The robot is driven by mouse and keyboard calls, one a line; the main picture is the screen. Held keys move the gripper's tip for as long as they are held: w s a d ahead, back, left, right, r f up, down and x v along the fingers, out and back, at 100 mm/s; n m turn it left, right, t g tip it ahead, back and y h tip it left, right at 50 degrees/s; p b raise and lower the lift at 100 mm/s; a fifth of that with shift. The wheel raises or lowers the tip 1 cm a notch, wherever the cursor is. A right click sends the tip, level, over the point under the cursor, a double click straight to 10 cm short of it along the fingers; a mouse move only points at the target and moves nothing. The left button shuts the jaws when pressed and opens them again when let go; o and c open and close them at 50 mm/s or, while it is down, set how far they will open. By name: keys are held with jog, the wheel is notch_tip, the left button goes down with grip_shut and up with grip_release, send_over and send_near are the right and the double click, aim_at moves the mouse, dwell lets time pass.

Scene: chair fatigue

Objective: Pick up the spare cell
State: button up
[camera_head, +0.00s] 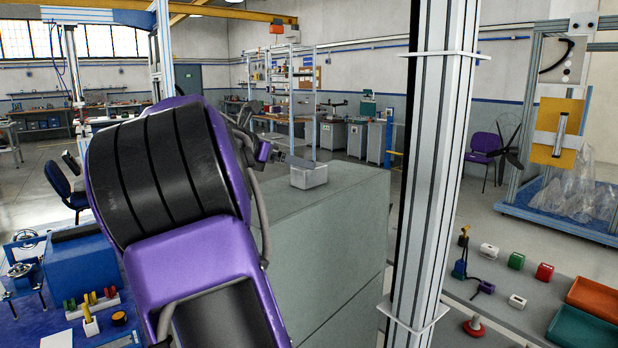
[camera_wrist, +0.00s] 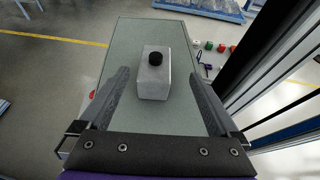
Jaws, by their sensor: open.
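The spare cell looks like a light grey metal block (camera_head: 309,177) on top of the grey-green cabinet (camera_head: 330,215). In the wrist view the block (camera_wrist: 153,84) has a round black knob on top and stands between my two fingers in the picture, with a gap on each side. My gripper (camera_wrist: 159,76) is open and empty, pointing at the block. In the head view my gripper (camera_head: 285,159) shows small beside the block's upper left, partly behind my purple arm. How far the fingertips are from the block is hard to tell.
A tall aluminium post (camera_head: 432,170) stands right of the cabinet. At the lower right is a bench (camera_head: 495,318) with small coloured parts, a green tray (camera_head: 580,330) and an orange tray (camera_head: 592,303). The cabinet top around the block is clear.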

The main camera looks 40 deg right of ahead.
aim_at(310, 175)
jog(key=shift+x, duration=1.2)
jog(key=x, duration=0.5)
jog(key=shift+w+f, duration=0.15)
jog(key=shift+w, duration=0.2)
jog(key=shift+a, duration=0.1)
grip_shut()
